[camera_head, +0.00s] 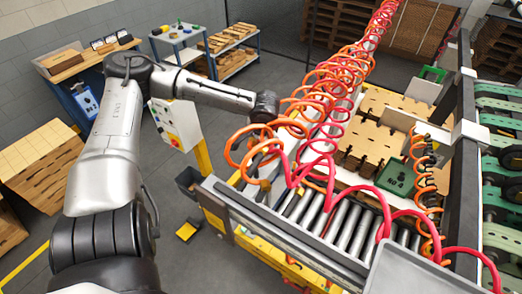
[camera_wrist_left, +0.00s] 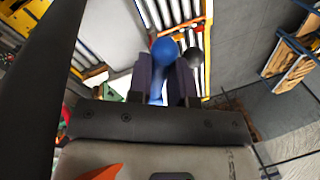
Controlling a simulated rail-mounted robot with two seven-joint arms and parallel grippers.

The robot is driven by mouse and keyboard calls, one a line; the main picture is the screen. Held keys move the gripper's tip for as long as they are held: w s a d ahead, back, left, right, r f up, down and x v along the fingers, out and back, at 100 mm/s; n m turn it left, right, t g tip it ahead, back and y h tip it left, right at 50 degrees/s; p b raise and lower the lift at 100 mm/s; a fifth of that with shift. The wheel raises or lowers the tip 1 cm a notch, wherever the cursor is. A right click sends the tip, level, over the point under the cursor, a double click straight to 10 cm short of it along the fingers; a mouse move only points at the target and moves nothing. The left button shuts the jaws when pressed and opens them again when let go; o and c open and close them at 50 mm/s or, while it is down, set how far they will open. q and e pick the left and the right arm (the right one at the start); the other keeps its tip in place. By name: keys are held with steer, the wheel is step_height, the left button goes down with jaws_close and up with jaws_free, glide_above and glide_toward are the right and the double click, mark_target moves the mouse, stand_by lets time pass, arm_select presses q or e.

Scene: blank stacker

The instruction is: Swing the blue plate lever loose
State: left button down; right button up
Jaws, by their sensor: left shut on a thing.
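The blue plate lever shows in the left wrist view as a round blue knob (camera_wrist_left: 164,49) on a blue shaft (camera_wrist_left: 157,90). My left gripper (camera_wrist_left: 162,72) has its two dark fingers closed around the shaft, just below the knob. A dark grey ball knob (camera_wrist_left: 193,56) sits close to the right of the blue one, beside the right finger. In the head view my left arm reaches right to the machine, and its gripper and the lever are hidden behind orange and red coiled hoses (camera_head: 300,120). My right gripper is in neither view.
A roller conveyor (camera_head: 345,230) runs below the hoses, with brown cut blanks (camera_head: 375,125) beyond it. A control box (camera_head: 178,124) on a yellow post stands left of the conveyor. A grey panel (camera_head: 415,270) is at the front right.

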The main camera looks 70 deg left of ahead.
arm_select(q)
steer(key=n+b, duration=0.1)
steer(key=b, duration=0.1)
steer(key=d+n+b, duration=0.1)
steer(key=b, duration=0.1)
steer(key=shift+w+d+f+g+b, duration=0.15)
steer(key=shift+w+f+g+b, duration=0.05)
steer(key=shift+f+g+b, duration=0.1)
steer(key=shift+w+d+r+n+b, duration=0.15)
steer(key=shift+d+r+n+b, duration=0.1)
steer(key=shift+n+b, duration=0.65)
steer(key=c, duration=1)
jaws_free()
steer(key=shift+c, duration=0.2)
